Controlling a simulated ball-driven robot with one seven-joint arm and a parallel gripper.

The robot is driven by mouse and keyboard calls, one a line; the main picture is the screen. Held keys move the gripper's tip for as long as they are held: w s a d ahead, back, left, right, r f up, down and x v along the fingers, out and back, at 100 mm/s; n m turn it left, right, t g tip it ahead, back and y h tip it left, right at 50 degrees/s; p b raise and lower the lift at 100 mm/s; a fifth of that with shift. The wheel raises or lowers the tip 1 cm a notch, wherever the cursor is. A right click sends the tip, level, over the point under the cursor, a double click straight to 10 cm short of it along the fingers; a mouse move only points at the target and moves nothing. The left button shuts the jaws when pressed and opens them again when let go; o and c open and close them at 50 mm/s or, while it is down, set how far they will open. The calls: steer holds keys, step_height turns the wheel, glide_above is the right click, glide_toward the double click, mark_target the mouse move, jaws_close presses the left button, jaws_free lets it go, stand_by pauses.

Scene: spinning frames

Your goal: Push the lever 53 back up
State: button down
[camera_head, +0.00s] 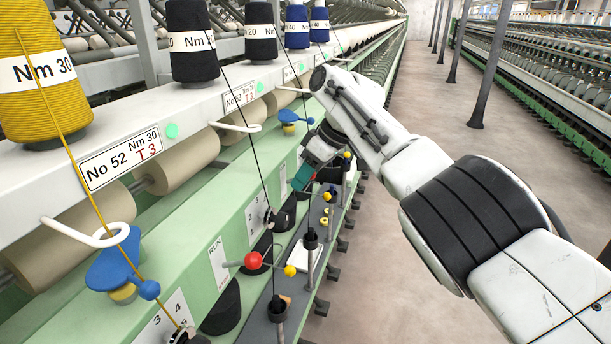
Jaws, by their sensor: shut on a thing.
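The No 53 label (240,97) is on the white rail under a black spool (190,45). My gripper (306,176), with teal finger pads, is low at the green machine front, past the number plate (254,216) of that station. It is shut at lever 53, of which a bit of red (313,177) shows beside the pad. A small yellow ball (331,196) shows just below right. The rest of the lever is hidden by my gripper, so its exact tilt cannot be told.
A nearer lever has a red ball (253,260) and a yellow ball (289,271), beside a RUN plate (218,262). The No 52 label (122,157), a blue tensioner (118,262) and taut threads are on the left. The aisle floor (440,140) is open on the right.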

steer(key=shift+w+a+r, duration=0.1)
steer(key=shift+a+r, duration=0.1)
steer(key=shift+r, duration=0.1)
steer(key=c, duration=1.2)
jaws_free()
steer(key=shift+o, duration=1.4)
steer(key=shift+f, duration=0.15)
steer(key=shift+d, duration=0.1)
steer(key=shift+d+r+b, duration=0.15)
steer(key=shift+r+b, duration=0.15)
steer(key=shift+b, duration=0.1)
steer(key=b+v, duration=0.1)
steer(key=v, duration=0.9)
